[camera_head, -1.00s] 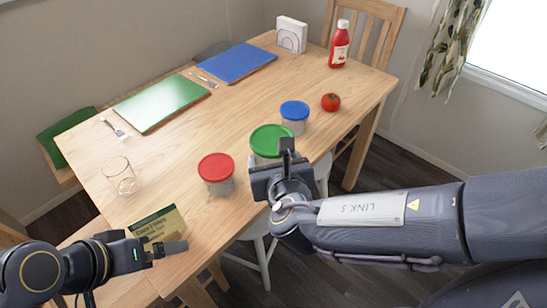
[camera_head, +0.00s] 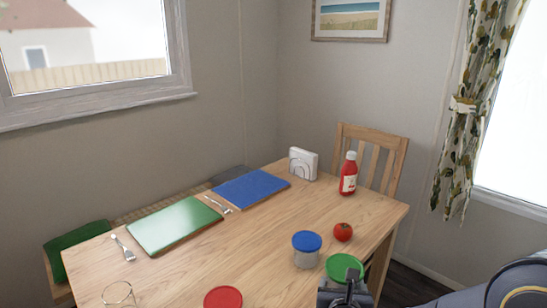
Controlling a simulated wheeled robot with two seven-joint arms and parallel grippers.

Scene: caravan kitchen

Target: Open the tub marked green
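The green-lidded tub (camera_head: 343,266) is at the lower right, to the right of and nearer than the blue-lidded tub (camera_head: 306,249). Its green lid looks in place; most of its body is hidden. My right gripper (camera_head: 350,281) is at the tub's near side, with a dark finger in front of the lid. It appears shut on the tub, though the contact is mostly hidden. The red-lidded tub (camera_head: 222,298) is cut off by the bottom edge. My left gripper is out of view.
A tomato (camera_head: 342,232) and a ketchup bottle (camera_head: 349,174) stand behind the tubs. A napkin holder (camera_head: 303,163), blue board (camera_head: 251,188), green board (camera_head: 174,225), forks and a glass (camera_head: 118,294) are also on the table (camera_head: 250,240). A chair (camera_head: 372,156) stands behind.

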